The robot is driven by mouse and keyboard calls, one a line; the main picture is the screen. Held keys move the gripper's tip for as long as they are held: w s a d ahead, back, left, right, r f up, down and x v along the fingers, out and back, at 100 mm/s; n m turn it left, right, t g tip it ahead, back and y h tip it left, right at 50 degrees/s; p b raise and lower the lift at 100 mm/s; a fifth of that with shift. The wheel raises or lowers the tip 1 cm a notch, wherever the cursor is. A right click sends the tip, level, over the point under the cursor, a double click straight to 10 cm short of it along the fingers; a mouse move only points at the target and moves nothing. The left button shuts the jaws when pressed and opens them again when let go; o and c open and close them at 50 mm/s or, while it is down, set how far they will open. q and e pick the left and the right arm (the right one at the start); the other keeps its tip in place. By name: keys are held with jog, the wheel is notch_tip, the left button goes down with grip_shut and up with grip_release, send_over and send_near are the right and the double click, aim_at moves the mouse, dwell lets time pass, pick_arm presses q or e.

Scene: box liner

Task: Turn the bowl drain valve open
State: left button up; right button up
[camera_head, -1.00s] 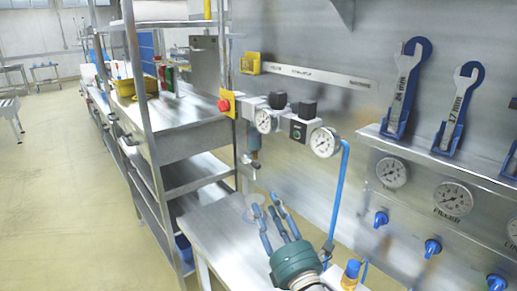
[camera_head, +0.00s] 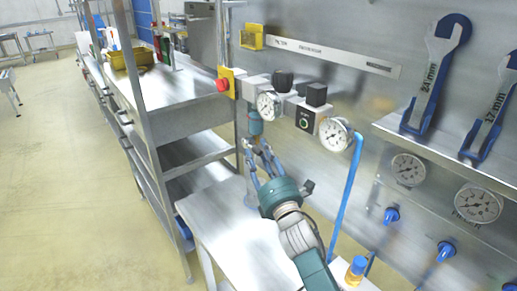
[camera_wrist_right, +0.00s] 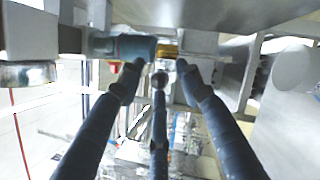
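The blue-grey filter bowl (camera_head: 255,123) hangs under the left end of the wall-mounted air unit. In the right wrist view the bowl (camera_wrist_right: 133,47) lies sideways, with a brass-coloured drain fitting (camera_wrist_right: 168,49) at its end. My right gripper (camera_head: 257,150) is just below the bowl in the head view. In the right wrist view my right gripper (camera_wrist_right: 160,72) is open, its fingers apart on either side of the fitting and a third finger between them. Contact cannot be told. Fingers partly hide the valve in the head view. My left gripper is not in view.
A blue hose (camera_head: 345,197) drops at right. A steel table (camera_head: 215,215) lies below; a shelf rack (camera_head: 165,122) stands left.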

jog(key=shift+w+a+r, duration=0.15)
jog(key=shift+w, duration=0.4)
grip_shut()
jog(key=f+t+b, duration=0.1)
jog(key=b, duration=0.5)
jog(key=shift+f+m, duration=0.1)
jog(key=shift+m, duration=0.2)
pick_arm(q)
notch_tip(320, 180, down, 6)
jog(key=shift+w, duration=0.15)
pick_arm(e)
jog(key=shift+w+r, duration=0.1)
jog(key=shift+r, duration=0.15)
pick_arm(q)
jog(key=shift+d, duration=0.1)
